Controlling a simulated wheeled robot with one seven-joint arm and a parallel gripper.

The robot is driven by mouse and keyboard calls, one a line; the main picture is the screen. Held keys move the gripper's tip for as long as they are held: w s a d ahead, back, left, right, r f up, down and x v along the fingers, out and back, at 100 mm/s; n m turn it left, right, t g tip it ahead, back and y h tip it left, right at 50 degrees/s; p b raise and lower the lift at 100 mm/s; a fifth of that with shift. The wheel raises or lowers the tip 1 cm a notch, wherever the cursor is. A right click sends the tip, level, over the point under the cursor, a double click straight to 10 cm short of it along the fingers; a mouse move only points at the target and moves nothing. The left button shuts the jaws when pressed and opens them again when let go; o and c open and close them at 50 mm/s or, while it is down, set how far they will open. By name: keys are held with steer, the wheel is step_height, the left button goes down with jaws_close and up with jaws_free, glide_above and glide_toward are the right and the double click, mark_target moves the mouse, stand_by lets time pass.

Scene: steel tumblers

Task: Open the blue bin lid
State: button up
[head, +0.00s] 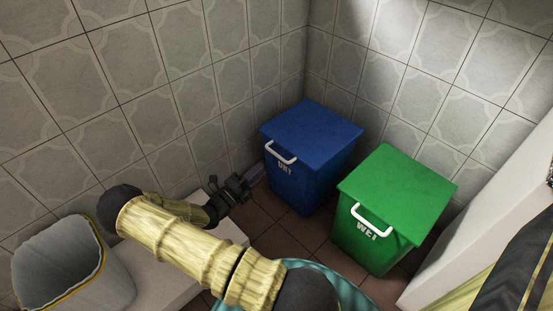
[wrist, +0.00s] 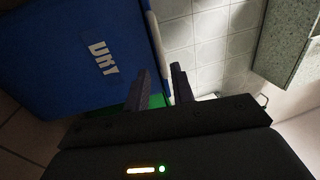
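The blue bin (head: 308,183) stands in the wall corner in the head view, marked "DRY" on its front. Its blue lid (head: 313,133) lies flat and shut, with a white handle (head: 281,154) at the front left edge. My gripper (head: 257,174) is just left of the bin, a little below the handle, and appears apart from it. In the wrist view, my gripper (wrist: 157,84) has its two dark fingers spread with nothing between them. The blue bin's front (wrist: 70,55) fills the upper left there.
A green bin (head: 376,236) marked "WET", its lid shut, stands right of the blue bin. A grey open bin (head: 70,270) with a yellow rim stands at the lower left. Tiled walls (head: 215,90) close in behind and left. A pale panel (head: 480,215) stands at right.

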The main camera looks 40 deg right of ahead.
mark_target(277, 155)
steer(key=b+x, duration=0.3)
steer(key=x, duration=0.6)
steer(key=shift+s+b, duration=0.1)
steer(key=shift+b, duration=0.3)
jaws_close()
